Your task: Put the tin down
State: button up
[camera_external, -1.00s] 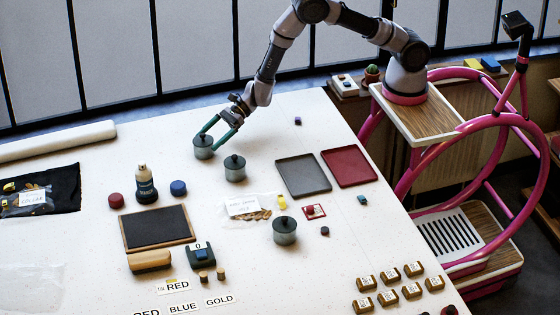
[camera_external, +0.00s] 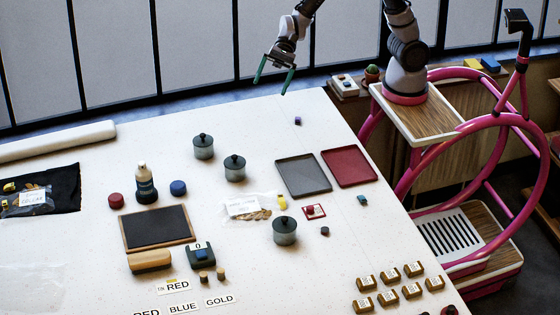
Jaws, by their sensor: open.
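A grey lidded tin (camera_external: 203,148) with a dark knob stands upright on the white table (camera_external: 90,250), toward the back. A second similar tin (camera_external: 235,170) stands just to its right and nearer the front. A third (camera_external: 285,233) stands farther forward, right of the plastic bag. My gripper (camera_external: 273,83) is open and empty, with its green fingers spread apart. It hangs above the table's back edge, up and to the right of the tins, touching none of them.
A grey tray (camera_external: 303,176) and a red tray (camera_external: 349,168) lie empty at right. A small dark blue cube (camera_external: 298,121) sits near the back edge. A dark bottle (camera_external: 146,186) stands left of the tins. The table behind the trays is mostly clear.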

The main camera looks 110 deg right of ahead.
jog(key=s+a+r+n+g, duration=0.2)
jog(key=s+r+n, duration=0.35)
jog(key=s, duration=0.35)
jog(key=s+d+r+n+h, duration=0.2)
jog(key=s+d+n+h, duration=0.1)
jog(key=s, duration=0.4)
jog(key=s+d+r+n+h, duration=0.2)
jog(key=s+d+n, duration=0.1)
jog(key=s, duration=0.3)
jog(key=s+d+r+n+t+h, duration=0.1)
jog(key=s+d+r+n+h, duration=0.1)
jog(key=s+n, duration=0.3)
jog(key=s+d+h, duration=0.1)
jog(key=s, duration=0.1)
jog(key=shift+s+r+h, duration=0.15)
jog(key=shift+s+h, duration=0.15)
